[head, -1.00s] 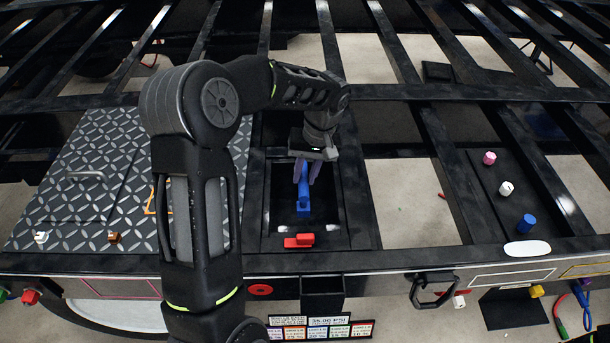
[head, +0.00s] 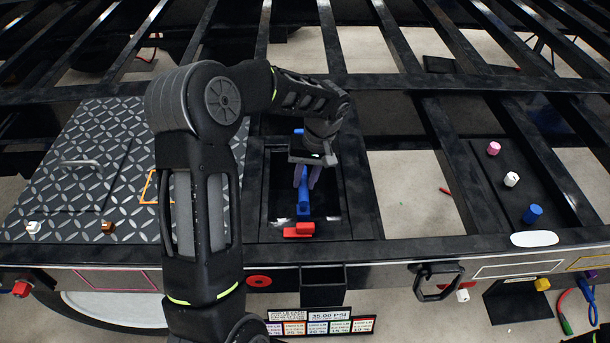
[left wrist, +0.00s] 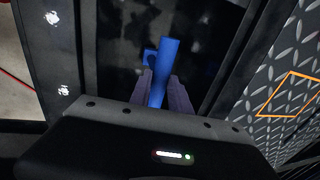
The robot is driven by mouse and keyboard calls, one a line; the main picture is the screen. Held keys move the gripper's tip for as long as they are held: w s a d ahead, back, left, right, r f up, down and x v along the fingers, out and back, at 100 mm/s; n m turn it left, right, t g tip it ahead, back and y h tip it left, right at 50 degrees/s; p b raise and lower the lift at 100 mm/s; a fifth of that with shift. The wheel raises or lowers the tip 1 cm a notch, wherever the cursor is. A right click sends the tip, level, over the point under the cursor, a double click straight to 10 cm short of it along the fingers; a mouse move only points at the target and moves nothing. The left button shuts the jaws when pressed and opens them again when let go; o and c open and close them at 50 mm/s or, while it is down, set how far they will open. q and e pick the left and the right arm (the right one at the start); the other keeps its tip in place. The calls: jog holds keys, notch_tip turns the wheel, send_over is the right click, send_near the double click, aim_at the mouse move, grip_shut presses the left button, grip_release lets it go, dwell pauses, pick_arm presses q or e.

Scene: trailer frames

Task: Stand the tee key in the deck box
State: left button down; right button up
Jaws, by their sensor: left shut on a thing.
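The blue tee key (head: 304,198) is between the fingers of my left gripper (head: 307,180), which is shut on it. In the head view the key is over the open black deck box (head: 342,190), its near end pointing toward the box's front edge. In the left wrist view the blue bar (left wrist: 167,58) has a short stub on its side and the fingers (left wrist: 160,95) close around it. A small blue bit (head: 298,131) shows behind the hand; I cannot tell whether it is the same key. Whether the key touches the box floor is unclear. My right gripper is not in view.
A red piece (head: 298,230) lies at the box's front edge. A diamond-plate cover (head: 85,185) is on the left. Pink (head: 493,148), white (head: 511,179) and blue (head: 532,214) pegs stand on the right. A black bin (head: 323,285) hangs in front. Open gaps lie between rails.

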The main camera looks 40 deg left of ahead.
pick_arm(q)
jog(key=shift+f+b, duration=0.55)
jog(key=shift+f, duration=0.35)
jog(key=c, duration=1.1)
grip_release()
jog(key=shift+c, duration=0.2)
notch_tip(320, 180, up, 8)
jog(key=d+b, duration=0.1)
jog(key=shift+w+d, duration=0.2)
jog(key=shift+w, duration=0.2)
jog(key=shift+f, duration=0.2)
